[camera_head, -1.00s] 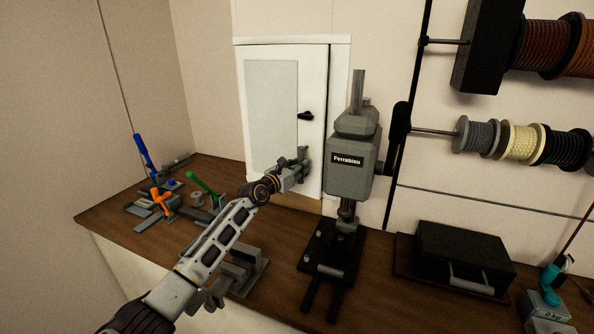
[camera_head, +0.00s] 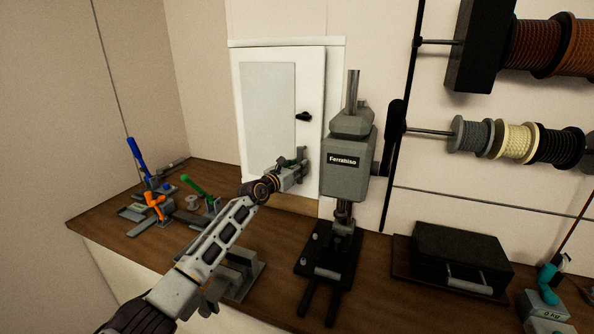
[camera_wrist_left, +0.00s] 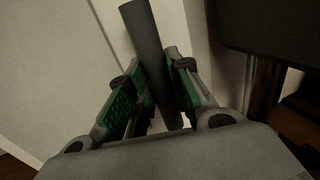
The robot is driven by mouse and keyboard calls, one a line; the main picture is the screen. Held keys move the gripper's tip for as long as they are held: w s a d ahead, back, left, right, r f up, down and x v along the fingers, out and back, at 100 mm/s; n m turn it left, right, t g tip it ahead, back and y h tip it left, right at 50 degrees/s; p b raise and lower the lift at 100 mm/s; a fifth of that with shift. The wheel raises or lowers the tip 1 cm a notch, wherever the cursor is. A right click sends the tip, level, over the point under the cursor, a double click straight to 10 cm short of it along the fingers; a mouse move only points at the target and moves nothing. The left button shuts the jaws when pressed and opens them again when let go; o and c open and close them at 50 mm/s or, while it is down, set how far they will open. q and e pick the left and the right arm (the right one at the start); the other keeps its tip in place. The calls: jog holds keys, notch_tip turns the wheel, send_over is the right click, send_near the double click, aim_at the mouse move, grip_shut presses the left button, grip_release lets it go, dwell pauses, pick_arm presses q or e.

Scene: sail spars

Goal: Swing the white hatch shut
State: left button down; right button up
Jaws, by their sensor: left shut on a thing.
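The white hatch (camera_head: 312,85) is on the back wall, with a pale grey panel (camera_head: 268,110) and a black latch (camera_head: 303,117) near its right edge. Its right edge appears to stand slightly off the white frame (camera_head: 335,75); the exact gap is hard to tell. My left gripper (camera_head: 297,163) is at the lower right of the hatch. In the left wrist view, its green-padded fingers (camera_wrist_left: 152,92) are shut on a dark grey bar (camera_wrist_left: 147,35), apparently the hatch's handle. The hatch face (camera_wrist_left: 45,60) fills the left of that view. My right gripper is not in view.
A grey press (camera_head: 347,165) labelled Ferrabino stands close right of the hatch. Toggle clamps with blue, orange and green (camera_head: 193,184) handles sit on the wooden bench (camera_head: 120,210) at left. A black case (camera_head: 462,255) and rope spools (camera_head: 515,142) are at right.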

pick_arm(q)
jog(key=shift+b+x, duration=1.05)
jog(key=shift+x, duration=0.1)
jog(key=c, duration=1.2)
grip_release()
jog(key=shift+d, duration=0.15)
jog(key=shift+s+a, duration=0.15)
jog(key=shift+a, duration=0.05)
jog(key=shift+v, duration=0.85)
jog(key=v, duration=1)
jog(key=shift+s, duration=0.1)
